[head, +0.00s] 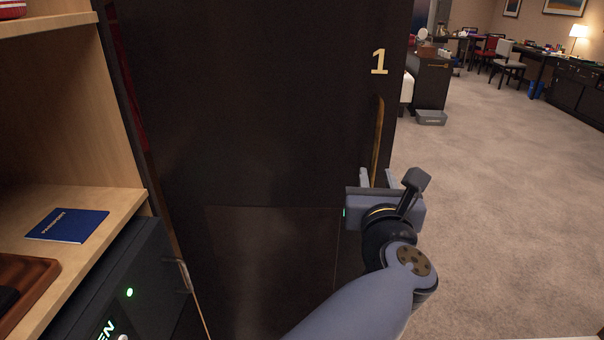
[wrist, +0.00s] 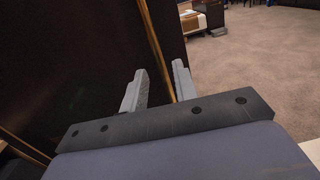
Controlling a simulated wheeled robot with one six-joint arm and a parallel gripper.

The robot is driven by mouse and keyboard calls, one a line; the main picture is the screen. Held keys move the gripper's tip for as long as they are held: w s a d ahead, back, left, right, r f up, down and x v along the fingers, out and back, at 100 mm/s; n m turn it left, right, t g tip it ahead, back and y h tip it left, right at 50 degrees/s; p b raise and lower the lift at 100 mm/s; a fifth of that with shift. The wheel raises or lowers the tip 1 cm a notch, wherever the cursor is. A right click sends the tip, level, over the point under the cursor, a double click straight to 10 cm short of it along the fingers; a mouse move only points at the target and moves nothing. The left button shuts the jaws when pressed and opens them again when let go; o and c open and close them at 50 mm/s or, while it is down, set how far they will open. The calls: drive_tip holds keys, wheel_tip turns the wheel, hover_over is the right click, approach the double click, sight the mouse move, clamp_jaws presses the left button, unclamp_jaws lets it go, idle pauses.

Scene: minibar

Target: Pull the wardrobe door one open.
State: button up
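Wardrobe door one (head: 250,110) is a tall dark panel with a gold "1" near its upper right. Its long, vertical brass handle (head: 377,135) is near the right edge. A narrow gap with something red inside shows along the door's left side. My gripper (head: 377,180) is at the handle's lower part, with its fingers spread. In the wrist view, the handle (wrist: 157,48) runs down between the two grey fingertips (wrist: 160,80), with space visible beside it. Contact with the handle cannot be made out.
A wooden shelf (head: 118,203) with a blue passport (head: 68,225) and a brown tray (head: 28,285) stands at left. Below it is a black safe (head: 150,265) with a green light. Open carpet (head: 490,190) lies to the right, with a grey box (head: 431,118) and furniture farther back.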

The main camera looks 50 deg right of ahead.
sight(372, 166)
drive_tip(key=shift+p+v, duration=0.45)
drive_tip(key=shift+v, duration=2.3)
drive_tip(key=shift+b+x, duration=1.1)
drive_tip(key=shift+x, duration=4.35)
drive_tip(key=shift+a, duration=0.15)
